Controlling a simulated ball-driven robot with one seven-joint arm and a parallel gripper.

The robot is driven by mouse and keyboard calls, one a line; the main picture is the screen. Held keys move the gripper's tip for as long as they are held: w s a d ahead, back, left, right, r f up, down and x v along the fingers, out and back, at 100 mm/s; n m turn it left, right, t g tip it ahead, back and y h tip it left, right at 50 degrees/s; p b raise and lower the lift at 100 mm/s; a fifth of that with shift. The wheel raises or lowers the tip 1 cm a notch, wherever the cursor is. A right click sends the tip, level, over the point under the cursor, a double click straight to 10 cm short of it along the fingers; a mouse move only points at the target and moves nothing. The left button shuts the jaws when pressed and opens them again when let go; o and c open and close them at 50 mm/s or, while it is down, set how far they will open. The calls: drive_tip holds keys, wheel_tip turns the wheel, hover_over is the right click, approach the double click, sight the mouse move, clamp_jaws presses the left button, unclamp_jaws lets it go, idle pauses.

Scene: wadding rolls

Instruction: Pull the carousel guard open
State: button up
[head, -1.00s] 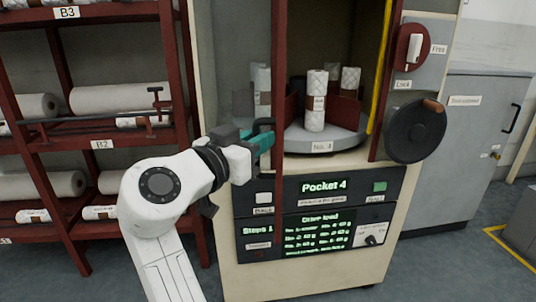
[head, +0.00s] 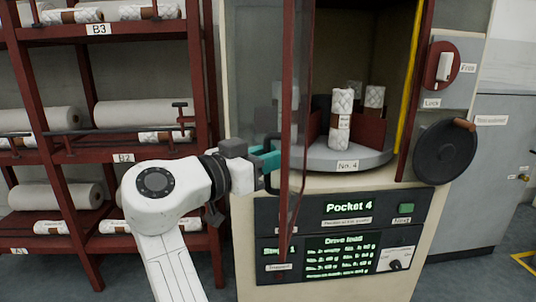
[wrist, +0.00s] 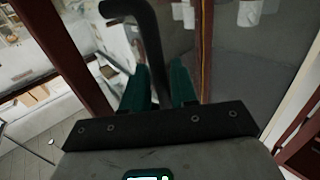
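The carousel guard (head: 295,110) is a clear panel with a dark red frame. It stands swung out at the left of the cabinet opening, leaving the right part of the opening uncovered. Its dark bar handle (head: 269,150) also shows in the wrist view (wrist: 151,50), passing between my teal fingers. My gripper (head: 268,159) is closed around this handle; the fingertips are partly hidden behind it. The grey carousel (head: 340,157), labelled No. 4, bears a white wrapped roll (head: 340,122) at its front and another (head: 374,97) behind.
Shelves (head: 95,158) with white rolls stand close on the left. Right of the opening are a Lock/Free switch (head: 442,66) and a black handwheel (head: 445,152). A control panel (head: 340,236) reading Pocket 4 is below. A grey cabinet (head: 500,150) stands farther right.

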drive_tip(key=shift+o, duration=0.5)
drive_tip(key=shift+r, duration=0.1)
drive_tip(key=shift+a, duration=0.1)
drive_tip(key=shift+s, duration=0.1)
drive_tip(key=shift+s+a+r, duration=0.1)
drive_tip(key=shift+a, duration=0.15)
drive_tip(key=p+v, duration=0.2)
drive_tip(key=v, duration=0.8)
drive_tip(key=shift+s+a, duration=0.1)
drive_tip(key=shift+s, duration=0.05)
